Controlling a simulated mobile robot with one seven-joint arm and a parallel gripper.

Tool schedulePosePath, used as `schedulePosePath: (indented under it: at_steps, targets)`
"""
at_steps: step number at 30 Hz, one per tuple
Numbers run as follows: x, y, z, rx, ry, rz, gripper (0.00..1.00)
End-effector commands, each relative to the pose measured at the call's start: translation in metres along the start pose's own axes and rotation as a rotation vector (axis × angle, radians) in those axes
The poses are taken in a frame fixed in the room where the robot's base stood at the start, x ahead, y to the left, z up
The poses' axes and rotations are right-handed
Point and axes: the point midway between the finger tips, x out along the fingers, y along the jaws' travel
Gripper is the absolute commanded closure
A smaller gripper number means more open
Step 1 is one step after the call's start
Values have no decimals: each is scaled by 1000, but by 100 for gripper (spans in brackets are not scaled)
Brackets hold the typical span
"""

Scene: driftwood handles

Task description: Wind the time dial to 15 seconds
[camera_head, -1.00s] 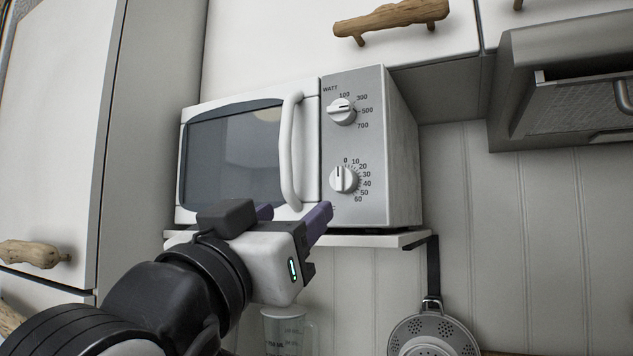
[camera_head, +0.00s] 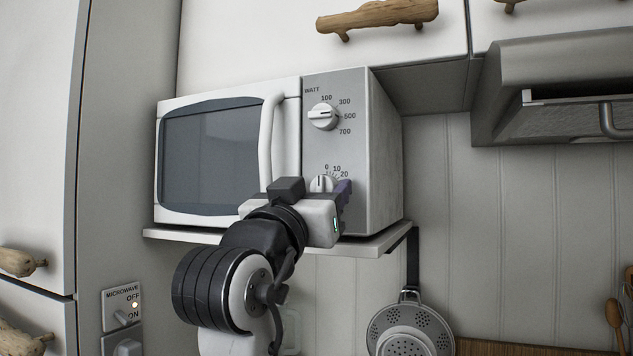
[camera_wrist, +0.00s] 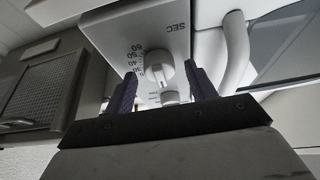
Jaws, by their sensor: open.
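The time dial (camera_head: 321,183) is a white round knob low on the grey control panel of the white microwave (camera_head: 384,150). Its pointer line looks close to upright, toward 0; my gripper hides its lower part and most of the scale. The wrist view shows the time dial (camera_wrist: 158,70) upside down, under the SEC label. My gripper (camera_head: 336,190) is in front of the dial. In the wrist view my gripper (camera_wrist: 161,86) is open, its purple fingers on either side of the dial with gaps; contact is not visible.
The watt dial (camera_head: 322,116) sits above on the same panel. The door handle (camera_head: 271,140) is close left of my gripper.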

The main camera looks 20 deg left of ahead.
Motion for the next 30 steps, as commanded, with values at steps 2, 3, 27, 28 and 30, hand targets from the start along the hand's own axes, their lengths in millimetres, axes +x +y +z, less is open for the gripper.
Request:
schedulePosePath:
  at_steps: [2, 3, 27, 28, 30]
  targets:
    - [1, 0, 0, 0, -1, 0, 44]
    - [1, 0, 0, 0, 0, 0, 44]
    - [0, -1, 1, 42, -1, 15, 88]
    - [0, -2, 1, 53, -1, 20, 88]
    - [0, -2, 2, 87, 0, 34, 88]
